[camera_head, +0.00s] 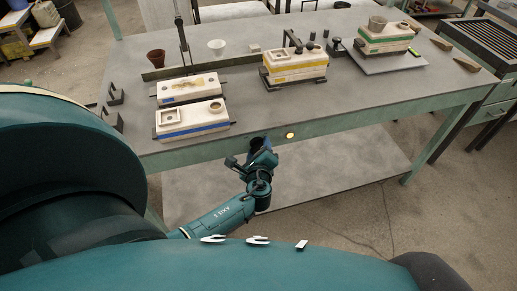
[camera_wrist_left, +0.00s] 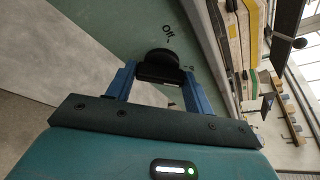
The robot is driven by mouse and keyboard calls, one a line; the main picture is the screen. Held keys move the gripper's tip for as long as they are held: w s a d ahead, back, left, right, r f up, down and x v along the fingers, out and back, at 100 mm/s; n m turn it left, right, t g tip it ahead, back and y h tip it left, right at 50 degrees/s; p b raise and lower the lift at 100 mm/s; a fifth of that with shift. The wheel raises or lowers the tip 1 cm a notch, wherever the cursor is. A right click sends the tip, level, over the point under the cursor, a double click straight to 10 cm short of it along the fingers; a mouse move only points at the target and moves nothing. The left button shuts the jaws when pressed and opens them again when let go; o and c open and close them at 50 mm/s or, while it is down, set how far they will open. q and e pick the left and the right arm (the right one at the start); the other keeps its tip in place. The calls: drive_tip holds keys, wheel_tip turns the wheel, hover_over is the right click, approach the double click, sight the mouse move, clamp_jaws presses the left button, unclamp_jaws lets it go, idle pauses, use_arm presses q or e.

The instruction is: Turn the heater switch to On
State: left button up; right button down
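The heater switch is a black round knob with a raised grip bar (camera_wrist_left: 160,68), mounted on the green front face of the table. The letters "Off" are printed on the panel beside it in the left wrist view. My left gripper (camera_wrist_left: 160,76) is spread open, with one blue finger on each side of the knob. The fingertips are close to the ends of the bar; I cannot tell whether they touch it. In the head view the left gripper (camera_head: 260,142) is at the table's front edge and hides the switch. My right gripper is not in view.
A round yellow light (camera_head: 290,135) is on the front face right of the gripper. The grey worktable (camera_head: 300,105) bears several mold boxes, including a blue-striped one (camera_head: 190,120) and a yellow-striped one (camera_head: 297,66). A lower shelf (camera_head: 340,165) lies below the gripper.

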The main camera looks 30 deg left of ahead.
use_arm(q)
drive_tip(key=o, duration=0.4)
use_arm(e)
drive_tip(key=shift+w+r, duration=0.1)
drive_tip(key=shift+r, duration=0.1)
use_arm(q)
drive_tip(key=shift+s, duration=0.1)
drive_tip(key=shift+s+d+r, duration=0.15)
drive_tip(key=shift+s+d, duration=0.05)
drive_tip(key=shift+s, duration=0.05)
drive_tip(key=p+v, duration=0.4)
drive_tip(key=v, duration=0.8)
drive_tip(key=shift+s+d+p, duration=0.15)
drive_tip(key=shift+d+p, duration=0.05)
drive_tip(key=shift+p, duration=0.15)
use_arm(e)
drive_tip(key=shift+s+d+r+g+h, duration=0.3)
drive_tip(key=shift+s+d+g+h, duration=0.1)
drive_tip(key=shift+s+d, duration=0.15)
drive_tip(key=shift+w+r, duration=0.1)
